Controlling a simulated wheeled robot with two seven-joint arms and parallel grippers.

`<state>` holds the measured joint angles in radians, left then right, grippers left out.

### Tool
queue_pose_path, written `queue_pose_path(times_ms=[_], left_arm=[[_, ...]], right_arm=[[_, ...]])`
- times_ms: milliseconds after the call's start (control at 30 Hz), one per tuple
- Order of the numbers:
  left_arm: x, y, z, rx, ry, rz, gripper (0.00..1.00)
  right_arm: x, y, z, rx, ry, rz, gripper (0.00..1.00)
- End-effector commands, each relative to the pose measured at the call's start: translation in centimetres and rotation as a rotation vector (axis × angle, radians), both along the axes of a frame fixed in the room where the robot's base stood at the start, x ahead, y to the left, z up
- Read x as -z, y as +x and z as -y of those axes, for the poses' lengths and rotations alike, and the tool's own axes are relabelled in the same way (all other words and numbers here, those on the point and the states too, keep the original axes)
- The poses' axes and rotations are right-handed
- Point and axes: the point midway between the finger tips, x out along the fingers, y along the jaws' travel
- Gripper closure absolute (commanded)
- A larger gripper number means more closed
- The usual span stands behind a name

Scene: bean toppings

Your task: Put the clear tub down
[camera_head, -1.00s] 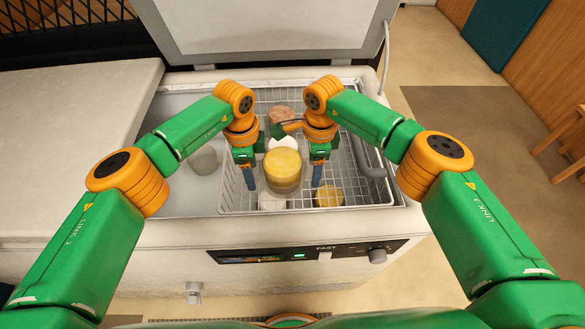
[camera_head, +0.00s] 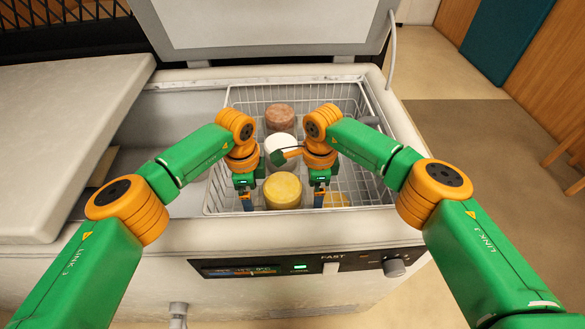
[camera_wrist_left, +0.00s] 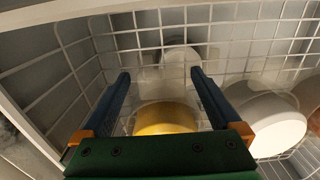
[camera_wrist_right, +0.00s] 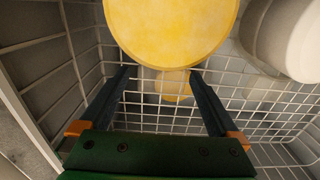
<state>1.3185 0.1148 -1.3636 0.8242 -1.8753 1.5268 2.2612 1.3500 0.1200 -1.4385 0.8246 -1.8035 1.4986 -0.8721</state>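The tub with yellow contents (camera_head: 283,190) stands in the front middle of the wire basket, between my two grippers. Its walls look see-through in the left wrist view, around the yellow contents (camera_wrist_left: 165,118). My left gripper (camera_head: 246,200) is just left of it, with its fingers apart. My right gripper (camera_head: 318,198) is just right of it, also with its fingers apart. Gaps show between the tub and both grippers in the head view. A large yellow round (camera_wrist_right: 172,30) fills the top of the right wrist view, beyond the fingertips.
The wire basket (camera_head: 232,97) hangs in the open chest freezer. A white tub (camera_head: 280,146) and a reddish-brown tub (camera_head: 280,116) stand behind the yellow one. Basket walls lie close to both grippers.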

Motion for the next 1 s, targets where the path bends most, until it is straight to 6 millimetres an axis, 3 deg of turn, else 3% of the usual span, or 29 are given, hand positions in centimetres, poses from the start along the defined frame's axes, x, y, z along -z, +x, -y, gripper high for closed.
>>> queue_pose_path(times_ms=[267,367,700,867,1000], left_arm=[[-0.3,0.0,0.0,0.0,0.0,0.001,0.03],[-1.8,0.1,0.0,0.0,-0.002,0.003,0.03],[-10.6,0.1,0.0,-0.001,0.0,0.004,0.03],[-12.0,0.0,0.0,0.001,-0.001,0.0,0.03],[-12.1,0.0,0.0,0.001,0.0,-0.002,0.03]], right_arm=[[-0.1,0.0,0.0,0.0,0.0,0.0,0.04],[-0.1,0.0,0.0,0.0,0.0,0.0,0.04],[-0.1,0.0,0.0,0.0,0.0,0.001,0.04],[-0.5,0.1,0.0,0.0,0.001,0.002,0.04],[-3.4,0.1,0.0,-0.002,0.002,0.006,0.04]])
